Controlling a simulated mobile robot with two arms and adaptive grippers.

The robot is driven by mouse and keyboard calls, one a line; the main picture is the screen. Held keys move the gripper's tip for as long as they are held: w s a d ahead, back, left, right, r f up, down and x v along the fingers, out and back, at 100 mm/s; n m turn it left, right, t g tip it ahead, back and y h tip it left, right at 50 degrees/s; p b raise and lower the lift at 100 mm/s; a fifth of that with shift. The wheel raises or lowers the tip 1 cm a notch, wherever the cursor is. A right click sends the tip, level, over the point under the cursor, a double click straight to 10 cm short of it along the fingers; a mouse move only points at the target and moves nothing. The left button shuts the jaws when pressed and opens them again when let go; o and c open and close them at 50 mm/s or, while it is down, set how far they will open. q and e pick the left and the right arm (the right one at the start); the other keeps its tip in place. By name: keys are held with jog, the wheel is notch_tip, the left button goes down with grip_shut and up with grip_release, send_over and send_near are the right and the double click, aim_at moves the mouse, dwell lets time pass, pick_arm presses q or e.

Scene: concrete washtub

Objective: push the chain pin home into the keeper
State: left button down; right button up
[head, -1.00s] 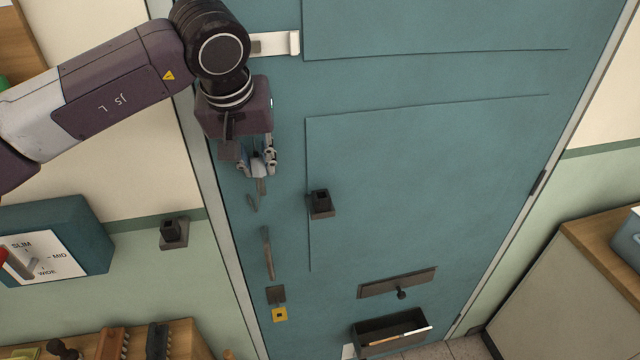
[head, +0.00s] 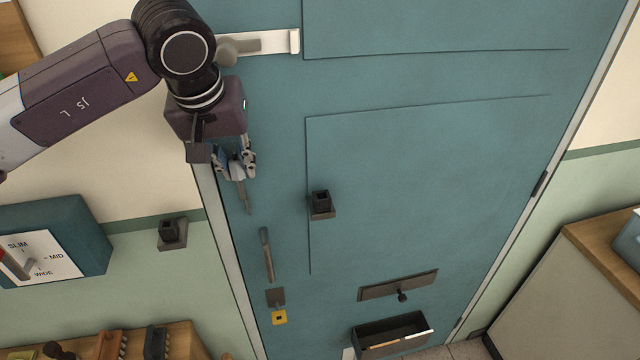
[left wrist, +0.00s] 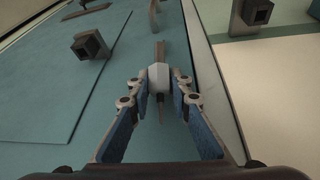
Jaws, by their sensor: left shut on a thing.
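My left gripper (head: 237,165) hangs in front of the door's left edge, pointing down. Two dark square sockets show: one on the door (head: 321,203) and one on the wall (head: 172,233), left of the frame. Which one is the keeper I cannot tell. The bar is apart from both. No chain is clearly visible. My right gripper is not in view.
A dial box (head: 45,240) hangs on the left wall. A wooden shelf (head: 180,340) stands below it.

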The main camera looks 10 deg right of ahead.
aim_at(151, 179)
pick_arm(q)
jog(key=shift+a+b, duration=0.4)
jog(key=shift+a, duration=1.4)
jog(key=shift+s+a+b, duration=0.1)
jog(key=shift+a+b, duration=0.35)
jog(key=shift+a, duration=2.5)
jog(key=shift+s+a+b, duration=0.15)
jog(key=shift+a+b, duration=0.25)
jog(key=shift+a, duration=2.05)
